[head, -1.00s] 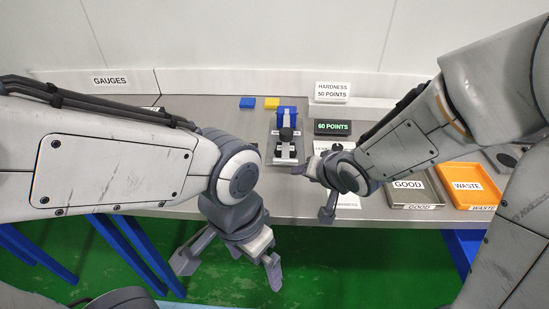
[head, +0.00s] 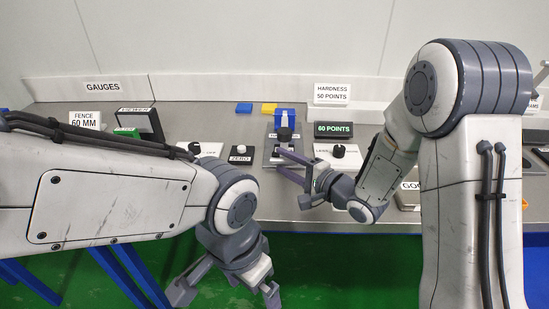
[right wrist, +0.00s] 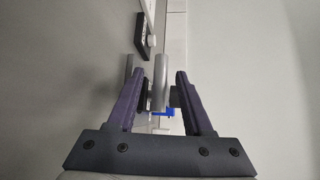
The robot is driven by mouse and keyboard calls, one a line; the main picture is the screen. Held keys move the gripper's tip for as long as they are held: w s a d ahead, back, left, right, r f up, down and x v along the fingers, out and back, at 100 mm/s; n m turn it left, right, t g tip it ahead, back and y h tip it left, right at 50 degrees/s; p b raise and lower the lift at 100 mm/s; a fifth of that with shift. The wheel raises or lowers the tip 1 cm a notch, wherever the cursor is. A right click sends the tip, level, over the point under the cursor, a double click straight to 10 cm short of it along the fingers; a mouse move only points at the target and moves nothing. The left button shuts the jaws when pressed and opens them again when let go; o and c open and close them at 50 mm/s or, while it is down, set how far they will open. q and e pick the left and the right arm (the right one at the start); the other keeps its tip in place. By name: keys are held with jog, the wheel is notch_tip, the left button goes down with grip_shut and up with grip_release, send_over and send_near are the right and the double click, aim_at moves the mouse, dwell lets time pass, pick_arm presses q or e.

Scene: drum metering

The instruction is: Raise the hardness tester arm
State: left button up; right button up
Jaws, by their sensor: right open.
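The hardness tester (head: 284,119) stands on the grey bench, with a blue back part and a dark round knob. My right gripper (head: 279,162) is open, its fingers pointing left at the front of the tester. In the right wrist view a grey metal bar (right wrist: 160,82) shows between or just beyond the open fingers, with a dark round part beside it and a blue part (right wrist: 163,113) below. I cannot tell whether the fingers touch anything. My left gripper (head: 225,290) hangs low in front of the bench, fingers apart and empty.
A green display (head: 333,130) reading 60 POINTS stands right of the tester. A white panel with a black knob (head: 338,150) is in front of it. A ZERO button (head: 241,153) lies left. My right arm covers much of the trays.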

jog(key=shift+x, duration=2.1)
jog(key=c, duration=0.8)
grip_shut()
jog(key=shift+s+f, duration=0.1)
jog(key=shift+f, duration=0.15)
